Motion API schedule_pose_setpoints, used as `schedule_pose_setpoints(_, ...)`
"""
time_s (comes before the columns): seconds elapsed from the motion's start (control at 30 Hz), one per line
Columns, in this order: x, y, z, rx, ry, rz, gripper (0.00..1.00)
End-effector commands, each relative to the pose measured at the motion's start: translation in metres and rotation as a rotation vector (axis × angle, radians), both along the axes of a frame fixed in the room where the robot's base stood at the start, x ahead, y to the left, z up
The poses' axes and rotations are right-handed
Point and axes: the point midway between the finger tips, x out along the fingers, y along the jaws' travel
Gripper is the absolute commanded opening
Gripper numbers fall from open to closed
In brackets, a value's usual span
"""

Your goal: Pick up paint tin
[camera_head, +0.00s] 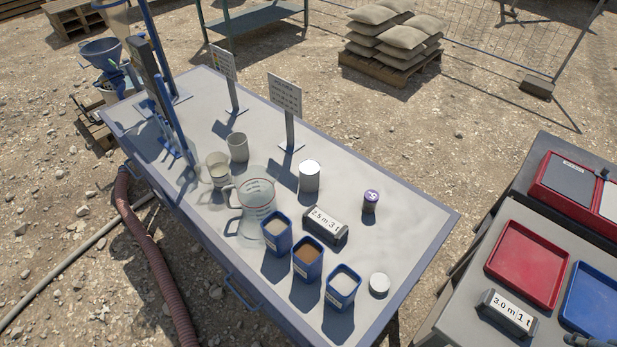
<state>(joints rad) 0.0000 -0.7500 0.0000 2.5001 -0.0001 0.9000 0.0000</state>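A plain silver-white cylindrical tin (309,177) with a pale top stands upright near the middle of the grey table; it looks like the paint tin. It stands apart from its neighbours, behind a label block and right of a clear jug. No writing on it can be made out. A small dark jar (370,203) with a purple top stands to its right, and a low white round tub (379,284) sits at the near right. I cannot make out my gripper in this view.
The table (415,215) also bears a jug (257,196), blue containers (308,262), a label block (325,225), cups (237,148) and an upright sign (287,100). Bare tabletop lies right of the tin. A second table with a red tray (526,264) stands at right.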

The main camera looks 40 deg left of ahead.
Motion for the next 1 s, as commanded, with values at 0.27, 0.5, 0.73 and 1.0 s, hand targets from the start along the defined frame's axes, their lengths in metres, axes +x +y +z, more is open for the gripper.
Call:
schedule_pose_setpoints(0.27,0.000,0.000,0.000,0.000,0.000,0.000,0.50)
schedule_pose_setpoints(0.5,0.000,0.000,0.000,0.000,0.000,0.000,0.78)
schedule_pose_setpoints(0.73,0.001,0.000,0.001,0.001,0.000,0.000,0.78)
schedule_pose_setpoints(1.0,0.018,0.009,0.013,0.018,0.016,-0.003,0.78)
